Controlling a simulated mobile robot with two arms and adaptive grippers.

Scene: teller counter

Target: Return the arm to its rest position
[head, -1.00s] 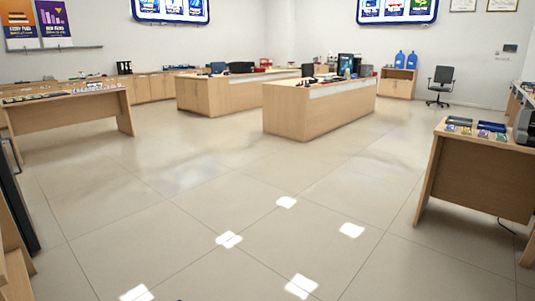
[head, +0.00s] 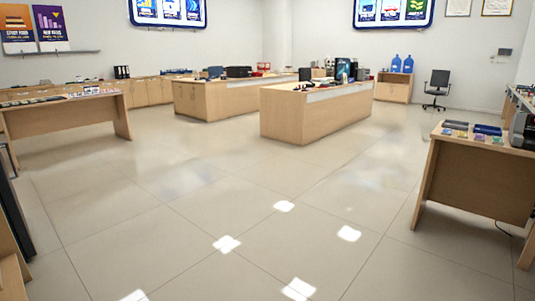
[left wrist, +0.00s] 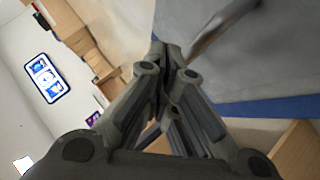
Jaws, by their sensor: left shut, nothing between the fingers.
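My left gripper (left wrist: 165,60) shows in the left wrist view, with its dark grey fingers closed together and nothing between them. Grey and blue surfaces lie beyond the fingertips at the upper right of that view; I cannot tell what they belong to. Neither gripper nor arm is visible in the head view. My right gripper is not in view.
Open tiled floor (head: 220,200) fills the middle. Two wooden counters (head: 315,118) (head: 205,98) stand farther back. A desk (head: 475,180) is at the right, another (head: 70,115) at the left. An office chair (head: 436,88) stands by the back wall.

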